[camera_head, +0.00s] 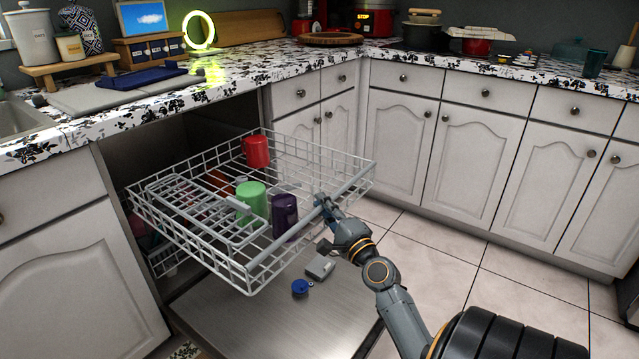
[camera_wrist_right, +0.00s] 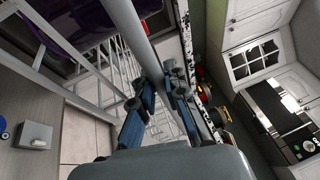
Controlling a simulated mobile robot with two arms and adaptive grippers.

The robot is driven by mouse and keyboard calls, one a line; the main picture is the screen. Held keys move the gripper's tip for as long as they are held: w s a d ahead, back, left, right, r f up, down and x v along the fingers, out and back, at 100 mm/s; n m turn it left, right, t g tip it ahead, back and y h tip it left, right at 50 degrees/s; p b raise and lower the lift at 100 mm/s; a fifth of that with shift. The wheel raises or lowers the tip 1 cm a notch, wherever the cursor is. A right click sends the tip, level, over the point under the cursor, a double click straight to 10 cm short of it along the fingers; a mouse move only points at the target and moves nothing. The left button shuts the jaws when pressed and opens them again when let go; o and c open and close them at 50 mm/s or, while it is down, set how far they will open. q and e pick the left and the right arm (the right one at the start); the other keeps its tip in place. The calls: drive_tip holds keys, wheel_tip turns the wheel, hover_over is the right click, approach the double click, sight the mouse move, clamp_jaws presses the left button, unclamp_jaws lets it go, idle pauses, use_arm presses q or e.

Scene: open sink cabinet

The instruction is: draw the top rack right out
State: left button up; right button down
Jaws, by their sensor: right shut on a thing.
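The top rack (camera_head: 200,243) is a white wire basket that stands well out of the dishwasher, over the lowered door. A red cup (camera_head: 257,151), a green cup (camera_head: 251,197) and a purple cup (camera_head: 285,214) are in it. A grey bar (camera_head: 290,238) runs along its front edge. In the right wrist view the fingers (camera_wrist_right: 160,90) close on the bar (camera_wrist_right: 135,35). The back of the rack is inside the dark opening. My left gripper is not in view.
The open dishwasher door (camera_head: 235,310) lies flat below the rack. A blue round piece (camera_head: 301,288) and a grey box-like piece (camera_head: 320,267) are on it. Cabinets (camera_head: 395,140) stand at the right. The tiled floor (camera_head: 510,290) is clear.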

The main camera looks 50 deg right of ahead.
drive_tip(key=shift+s, duration=0.1)
drive_tip(key=c, duration=1.6)
unclamp_jaws()
drive_tip(key=shift+c, duration=0.2)
drive_tip(key=v, duration=1.2)
drive_tip(key=shift+f, duration=0.1)
